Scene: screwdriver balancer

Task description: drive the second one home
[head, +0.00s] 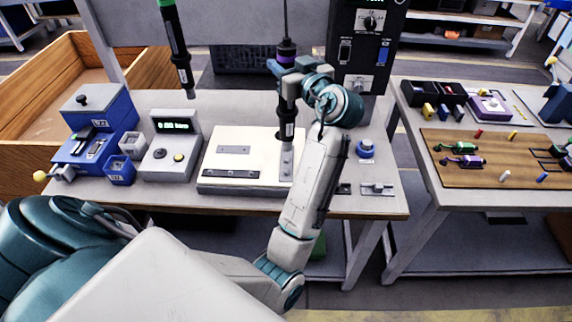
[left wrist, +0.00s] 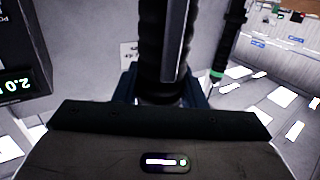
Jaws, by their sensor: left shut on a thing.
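My left gripper (head: 287,68) is shut around a black hanging screwdriver with a purple band (head: 286,52). The screwdriver is upright, and its lower end reaches down to a small grey block at the right of a white fixture (head: 220,174). Whether its tip touches a screw there is too small to tell. In the left wrist view the dark screwdriver body (left wrist: 160,50) stands in the jaws (left wrist: 165,95). A second screwdriver with a green band (head: 178,50) hangs free to the left, above the bench. My right gripper is out of view.
A grey box with a green display (head: 168,148) and a blue device (head: 95,130) stand left of the fixture. A black control panel (head: 366,45) rises behind. A blue knob (head: 365,148) sits at the right. Another bench (head: 480,220) with tools stands farther right.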

